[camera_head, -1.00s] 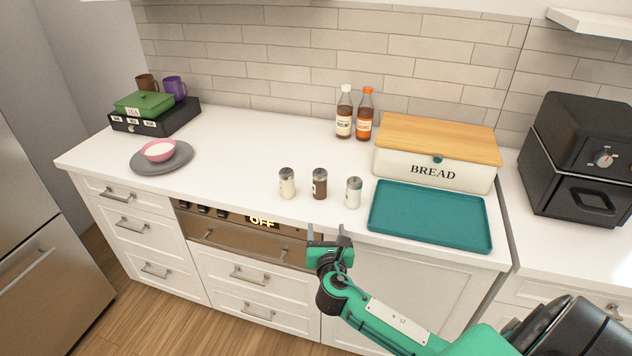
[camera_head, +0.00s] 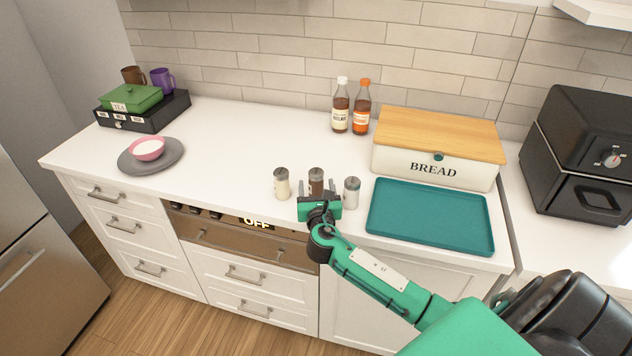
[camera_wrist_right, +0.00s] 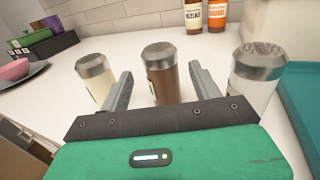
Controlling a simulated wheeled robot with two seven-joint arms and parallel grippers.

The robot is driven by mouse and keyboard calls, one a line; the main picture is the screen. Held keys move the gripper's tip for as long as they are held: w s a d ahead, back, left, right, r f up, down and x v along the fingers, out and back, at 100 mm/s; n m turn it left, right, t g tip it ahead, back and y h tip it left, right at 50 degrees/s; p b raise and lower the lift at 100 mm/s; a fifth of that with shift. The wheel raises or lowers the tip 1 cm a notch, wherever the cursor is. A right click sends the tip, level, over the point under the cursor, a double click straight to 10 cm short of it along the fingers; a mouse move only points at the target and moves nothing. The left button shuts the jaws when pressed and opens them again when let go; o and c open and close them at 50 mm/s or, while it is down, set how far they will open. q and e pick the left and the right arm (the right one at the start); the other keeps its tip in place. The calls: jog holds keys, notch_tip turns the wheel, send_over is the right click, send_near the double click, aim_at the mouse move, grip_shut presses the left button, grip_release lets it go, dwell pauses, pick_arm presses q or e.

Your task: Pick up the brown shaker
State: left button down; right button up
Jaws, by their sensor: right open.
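The brown shaker (camera_head: 316,180) with a grey metal cap stands upright near the counter's front edge, between two other shakers. It also shows in the right wrist view (camera_wrist_right: 162,80). My right gripper (camera_head: 318,187) is open, with one finger on each side of the brown shaker's near side. The shaker's lower part is hidden behind my gripper. My left gripper is in neither view.
A cream shaker (camera_head: 282,184) stands close on the left and a white shaker (camera_head: 351,193) close on the right. A teal tray (camera_head: 430,235) lies further right, before the bread box (camera_head: 432,167). Two bottles (camera_head: 341,105) stand behind. The counter behind the shakers is clear.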

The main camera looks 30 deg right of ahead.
jog(key=shift+w+d, duration=0.2)
jog(key=shift+w, duration=0.15)
jog(key=shift+f+p+x, duration=0.15)
jog(key=shift+p+x, duration=0.2)
jog(key=shift+x, duration=0.85)
jog(key=shift+f+p+x, duration=0.1)
jog(key=shift+p+x, duration=0.25)
jog(key=shift+x, duration=0.8)
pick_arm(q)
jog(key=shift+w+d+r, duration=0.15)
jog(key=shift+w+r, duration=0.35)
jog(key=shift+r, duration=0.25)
pick_arm(e)
jog(key=c, duration=1.1)
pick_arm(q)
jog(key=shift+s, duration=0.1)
pick_arm(e)
jog(key=shift+r, duration=0.15)
pick_arm(q)
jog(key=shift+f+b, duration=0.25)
jog(key=shift+b, duration=0.05)
pick_arm(e)
notch_tip(320, 180, up, 20)
jog(key=shift+f, duration=0.1)
